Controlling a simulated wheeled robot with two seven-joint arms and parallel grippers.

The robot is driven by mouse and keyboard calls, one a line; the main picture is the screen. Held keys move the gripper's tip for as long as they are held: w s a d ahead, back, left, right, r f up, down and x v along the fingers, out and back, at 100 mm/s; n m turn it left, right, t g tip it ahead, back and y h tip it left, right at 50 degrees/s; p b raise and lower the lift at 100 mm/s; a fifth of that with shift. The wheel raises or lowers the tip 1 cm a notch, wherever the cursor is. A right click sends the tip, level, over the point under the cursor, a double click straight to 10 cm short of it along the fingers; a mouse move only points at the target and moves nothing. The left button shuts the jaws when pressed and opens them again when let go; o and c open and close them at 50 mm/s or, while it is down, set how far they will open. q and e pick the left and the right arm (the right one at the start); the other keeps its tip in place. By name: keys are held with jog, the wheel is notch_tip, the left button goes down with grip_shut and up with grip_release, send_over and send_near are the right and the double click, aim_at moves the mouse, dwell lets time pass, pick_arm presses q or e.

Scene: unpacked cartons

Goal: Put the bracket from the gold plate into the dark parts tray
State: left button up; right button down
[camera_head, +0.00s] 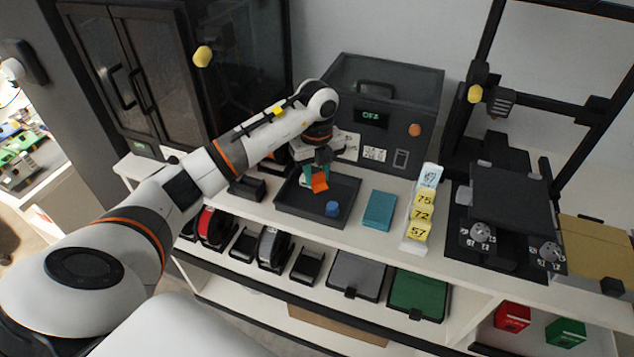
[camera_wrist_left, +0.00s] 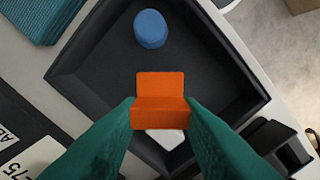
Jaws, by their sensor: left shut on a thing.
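My left gripper (camera_head: 317,174) is shut on an orange L-shaped bracket (camera_head: 320,183). In the left wrist view the bracket (camera_wrist_left: 161,101) sits between the two green fingertips (camera_wrist_left: 160,112). It is over the dark parts tray (camera_head: 287,204), inside its outline; I cannot tell whether it touches the floor. The tray's floor also shows in the left wrist view (camera_wrist_left: 100,75). A blue round part (camera_head: 332,208) lies in the tray, apart from the bracket. A white part (camera_wrist_left: 166,139) shows partly behind the bracket. I cannot make out a gold plate for certain. My right gripper is not in view.
A teal ribbed block (camera_head: 380,211) and a stand of numbered yellow tags (camera_head: 422,213) are right of the tray. A dark printer-like box (camera_head: 385,100) stands behind it. A black machine (camera_head: 505,215) is farther right. A small black holder (camera_head: 247,188) is left of the tray.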

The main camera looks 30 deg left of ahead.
aim_at(317, 184)
pick_arm(q)
notch_tip(317, 184, down, 3)
jog(key=shift+f+p, duration=0.1)
jog(key=shift+p, duration=0.25)
jog(key=shift+f, duration=0.25)
jog(key=shift+f, duration=0.1)
jog(key=shift+f, duration=0.15)
jog(key=o, duration=0.9)
jog(key=shift+o, duration=0.2)
